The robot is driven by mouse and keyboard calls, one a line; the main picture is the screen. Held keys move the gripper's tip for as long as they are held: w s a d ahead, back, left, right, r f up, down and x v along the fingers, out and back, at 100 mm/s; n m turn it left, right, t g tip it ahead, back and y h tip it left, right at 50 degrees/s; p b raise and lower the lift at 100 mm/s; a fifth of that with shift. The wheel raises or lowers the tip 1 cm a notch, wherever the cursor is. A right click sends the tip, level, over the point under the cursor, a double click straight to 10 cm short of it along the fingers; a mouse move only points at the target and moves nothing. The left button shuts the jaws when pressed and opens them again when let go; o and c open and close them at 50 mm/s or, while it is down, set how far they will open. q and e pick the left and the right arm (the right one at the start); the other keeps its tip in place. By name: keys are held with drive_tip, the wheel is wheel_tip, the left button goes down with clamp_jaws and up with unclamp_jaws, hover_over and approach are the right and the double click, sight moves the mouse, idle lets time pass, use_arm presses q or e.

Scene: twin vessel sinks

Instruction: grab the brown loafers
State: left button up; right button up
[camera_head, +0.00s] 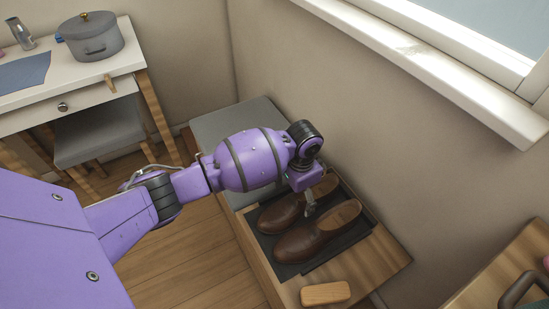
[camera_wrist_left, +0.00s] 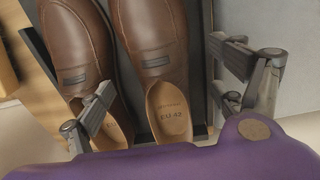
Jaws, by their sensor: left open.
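The brown loafers (camera_head: 321,231) lie side by side on a dark tray (camera_head: 289,270) on a low wooden bench in the head view. In the left wrist view the loafers (camera_wrist_left: 152,42) show from above, with tan insoles toward the bottom of the picture. My left gripper (camera_head: 311,207) is over the heel area of the loafers, its arm partly covering the farther shoe. Whether a finger touches leather I cannot tell. My right gripper is not in view.
A wooden block or brush (camera_head: 325,293) lies on the near end of the bench (camera_head: 388,256). A grey cushion (camera_head: 232,122) covers its far end. The wall and window sill (camera_head: 440,75) border the right. A white desk (camera_head: 60,68) with a grey pot (camera_head: 94,37) stands at upper left.

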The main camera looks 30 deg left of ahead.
use_arm(q)
wheel_tip(320, 180, down, 3)
drive_tip(key=shift+d+f+b, duration=0.1)
drive_tip(key=shift+b, duration=0.3)
drive_tip(key=shift+d, duration=0.1)
drive_tip(key=c, duration=1.9)
drive_tip(key=shift+c, duration=0.7)
drive_tip(key=shift+d+r, duration=0.1)
drive_tip(key=shift+r, duration=0.1)
